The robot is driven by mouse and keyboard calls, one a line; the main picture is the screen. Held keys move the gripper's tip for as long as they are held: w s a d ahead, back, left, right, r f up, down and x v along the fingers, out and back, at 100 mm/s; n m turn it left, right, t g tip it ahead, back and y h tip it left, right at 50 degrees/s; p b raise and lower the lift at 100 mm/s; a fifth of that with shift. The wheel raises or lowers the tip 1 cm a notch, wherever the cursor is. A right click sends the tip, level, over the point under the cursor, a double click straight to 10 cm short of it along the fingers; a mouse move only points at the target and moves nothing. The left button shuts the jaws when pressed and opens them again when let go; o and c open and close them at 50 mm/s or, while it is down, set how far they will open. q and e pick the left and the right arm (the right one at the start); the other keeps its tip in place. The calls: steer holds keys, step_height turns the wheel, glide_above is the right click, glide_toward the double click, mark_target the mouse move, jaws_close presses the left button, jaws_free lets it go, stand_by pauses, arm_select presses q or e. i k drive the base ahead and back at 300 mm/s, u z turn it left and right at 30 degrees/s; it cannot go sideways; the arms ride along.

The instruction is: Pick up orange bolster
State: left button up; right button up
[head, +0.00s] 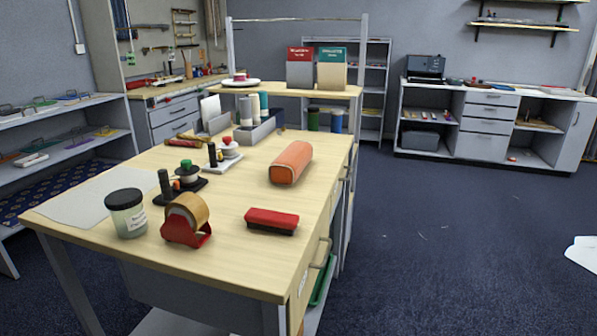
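The orange bolster (291,162) lies on the light wooden tabletop (250,190), towards its right edge and past the middle. It is a long rounded block with its near end facing me, and nothing touches it from above. Neither of my grippers shows in the head view.
A red brush (271,220) lies nearer me than the bolster. A tape dispenser (187,220), a lidded jar (127,213) and black stands with knobs (187,176) are on the left. A grey organiser (254,131) stands behind. Open floor (450,240) lies right of the table.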

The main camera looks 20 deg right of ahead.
mark_target(286, 168)
steer(key=k, duration=0.2)
steer(key=z, duration=1.65)
steer(key=i, duration=3.15)
steer(key=u, duration=3.95)
